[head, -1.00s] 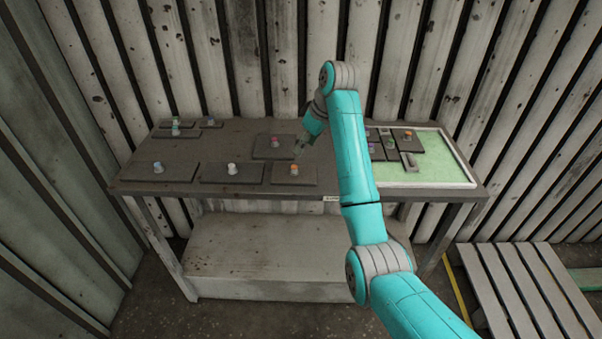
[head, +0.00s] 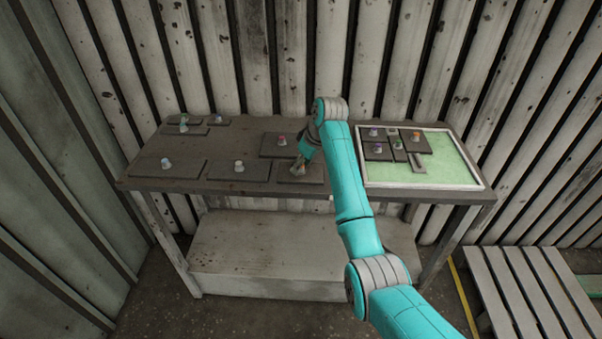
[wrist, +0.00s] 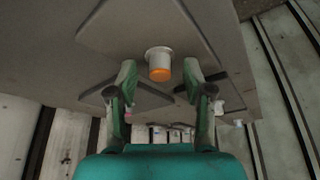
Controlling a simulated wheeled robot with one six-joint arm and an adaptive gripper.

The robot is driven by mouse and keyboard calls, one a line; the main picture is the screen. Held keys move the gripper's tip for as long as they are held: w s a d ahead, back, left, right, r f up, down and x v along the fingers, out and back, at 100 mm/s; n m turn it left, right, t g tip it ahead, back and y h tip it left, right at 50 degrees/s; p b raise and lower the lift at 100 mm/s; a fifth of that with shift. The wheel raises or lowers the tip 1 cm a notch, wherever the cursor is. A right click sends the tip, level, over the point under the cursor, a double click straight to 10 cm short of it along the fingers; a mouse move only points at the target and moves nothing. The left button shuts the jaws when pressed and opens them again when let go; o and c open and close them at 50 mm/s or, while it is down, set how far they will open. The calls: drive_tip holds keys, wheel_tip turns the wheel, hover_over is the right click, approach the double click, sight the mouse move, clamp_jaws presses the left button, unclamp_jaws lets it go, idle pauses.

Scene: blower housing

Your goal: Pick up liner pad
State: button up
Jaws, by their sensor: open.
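Several flat dark plates with small knobs lie on the table; none is labelled, so I cannot tell by name which is the liner pad. My gripper (head: 297,168) is over the front right plate (head: 313,176) and hides its knob in the head view. In the wrist view, that plate (wrist: 205,50) carries a white knob with an orange end (wrist: 158,62). The knob shows between the open fingers of my gripper (wrist: 160,78), with gaps on both sides. The fingers do not appear to touch it.
Plates with knobs lie close by: front middle (head: 258,173), front left (head: 145,168) and behind (head: 268,148). A white-framed green tray (head: 455,172) on the right holds several dark pieces. The dark table (head: 220,142) has bare room between the plates. A corrugated wall stands behind.

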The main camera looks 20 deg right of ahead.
clamp_jaws()
wheel_tip(320, 180, up, 15)
idle(1.3)
drive_tip(key=shift+a, duration=0.1)
